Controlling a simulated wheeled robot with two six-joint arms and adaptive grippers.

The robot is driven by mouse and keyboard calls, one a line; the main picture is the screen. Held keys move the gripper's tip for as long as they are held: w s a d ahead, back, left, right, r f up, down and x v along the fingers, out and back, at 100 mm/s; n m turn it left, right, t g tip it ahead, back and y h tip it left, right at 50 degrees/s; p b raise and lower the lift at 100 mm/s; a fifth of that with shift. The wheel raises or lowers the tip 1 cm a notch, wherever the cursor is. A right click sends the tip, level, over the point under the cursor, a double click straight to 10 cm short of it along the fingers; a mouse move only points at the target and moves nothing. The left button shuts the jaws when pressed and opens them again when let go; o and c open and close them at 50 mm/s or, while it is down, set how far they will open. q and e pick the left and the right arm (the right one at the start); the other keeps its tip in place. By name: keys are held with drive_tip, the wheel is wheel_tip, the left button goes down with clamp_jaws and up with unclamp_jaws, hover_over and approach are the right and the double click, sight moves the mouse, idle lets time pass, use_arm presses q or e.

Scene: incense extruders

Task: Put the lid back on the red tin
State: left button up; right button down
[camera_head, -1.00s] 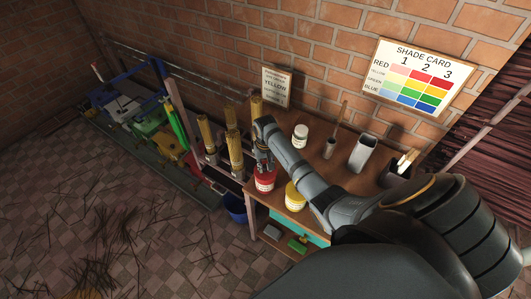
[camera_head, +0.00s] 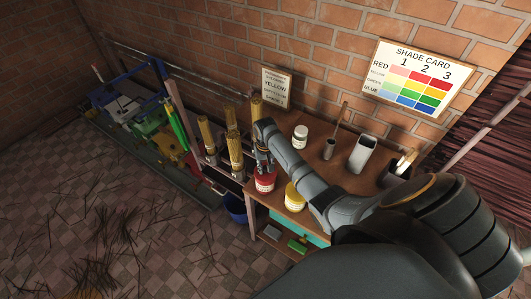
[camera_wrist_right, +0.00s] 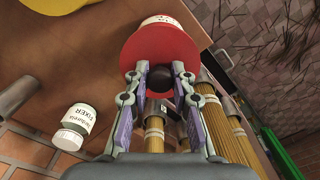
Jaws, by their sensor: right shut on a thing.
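The red tin (camera_head: 264,185) stands on the front left of the wooden table in the head view, its white label facing front. My right gripper (camera_head: 263,167) points down right over it. In the right wrist view, my gripper (camera_wrist_right: 160,72) is shut on the dark round knob of the red lid (camera_wrist_right: 158,42). Part of the red tin's white label (camera_wrist_right: 161,20) shows past the lid's rim. The lid is over the tin, but I cannot tell whether it is fully seated. My left gripper is not in view.
A yellow tin (camera_head: 295,196) stands close to the right of the red tin. A white fixer jar (camera_head: 300,137), a small metal cup (camera_head: 329,149) and a metal container (camera_head: 362,154) are farther back. Bundles of yellow sticks (camera_head: 235,152) stand at the left. A blue bucket (camera_head: 236,210) is below.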

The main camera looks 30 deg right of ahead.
drive_tip(key=shift+p, duration=0.4)
idle(0.5)
drive_tip(key=c, duration=1.1)
unclamp_jaws()
drive_tip(key=shift+o, duration=0.2)
drive_tip(key=o, duration=0.5)
